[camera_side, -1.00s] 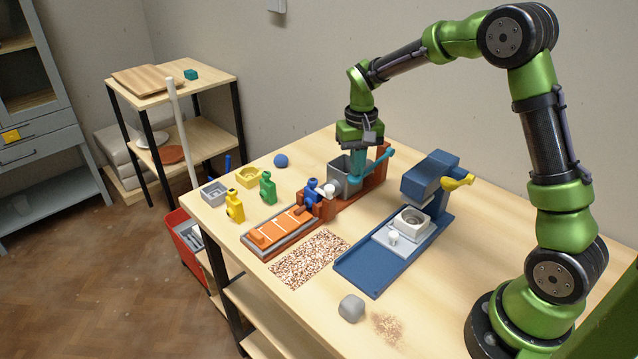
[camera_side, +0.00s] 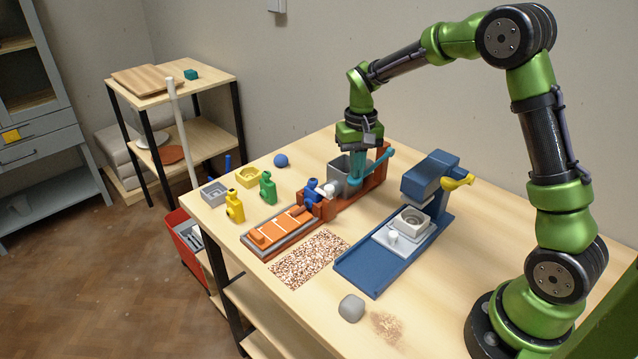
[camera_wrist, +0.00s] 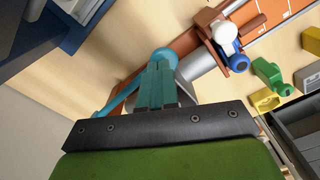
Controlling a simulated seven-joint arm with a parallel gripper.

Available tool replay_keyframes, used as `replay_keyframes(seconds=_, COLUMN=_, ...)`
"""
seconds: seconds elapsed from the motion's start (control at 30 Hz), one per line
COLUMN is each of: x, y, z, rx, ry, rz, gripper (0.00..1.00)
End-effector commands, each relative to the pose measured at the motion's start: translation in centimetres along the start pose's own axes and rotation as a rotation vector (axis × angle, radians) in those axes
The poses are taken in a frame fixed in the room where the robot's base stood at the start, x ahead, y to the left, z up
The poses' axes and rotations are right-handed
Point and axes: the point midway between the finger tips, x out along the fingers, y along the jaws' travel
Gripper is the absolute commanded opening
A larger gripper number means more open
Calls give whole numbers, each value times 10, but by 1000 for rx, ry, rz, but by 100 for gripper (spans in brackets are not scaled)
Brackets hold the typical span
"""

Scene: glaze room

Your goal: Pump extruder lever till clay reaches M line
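The extruder (camera_side: 372,186) is a terracotta-coloured frame with a grey hopper (camera_side: 339,177) near the back of the table. Its teal lever (camera_side: 380,161) slants across the frame and has a round knob (camera_wrist: 164,56). My gripper (camera_side: 356,178) points down at the lever, its teal fingers side by side and shut. In the wrist view the fingertips (camera_wrist: 158,66) are at the knob; whether they press or only touch it I cannot tell. An orange strip (camera_side: 283,230) with white cross lines lies before the extruder. Line letters and the clay's front end are not readable.
A blue machine (camera_side: 428,180) with a yellow handle stands to the right. Blue, green (camera_side: 267,188) and yellow (camera_side: 234,207) small pieces stand left of the extruder. A speckled mat (camera_side: 308,258) and a grey lump (camera_side: 351,307) lie in front.

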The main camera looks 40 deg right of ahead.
Motion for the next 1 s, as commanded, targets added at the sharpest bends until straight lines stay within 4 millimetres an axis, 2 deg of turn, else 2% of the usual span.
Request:
replay_keyframes(seconds=0.8, x=-75, y=0, z=0, rx=-1, ry=4, rz=0, gripper=0)
replay_keyframes(seconds=1.0, x=-83, y=0, z=0, rx=0, ry=2, rz=1, gripper=0)
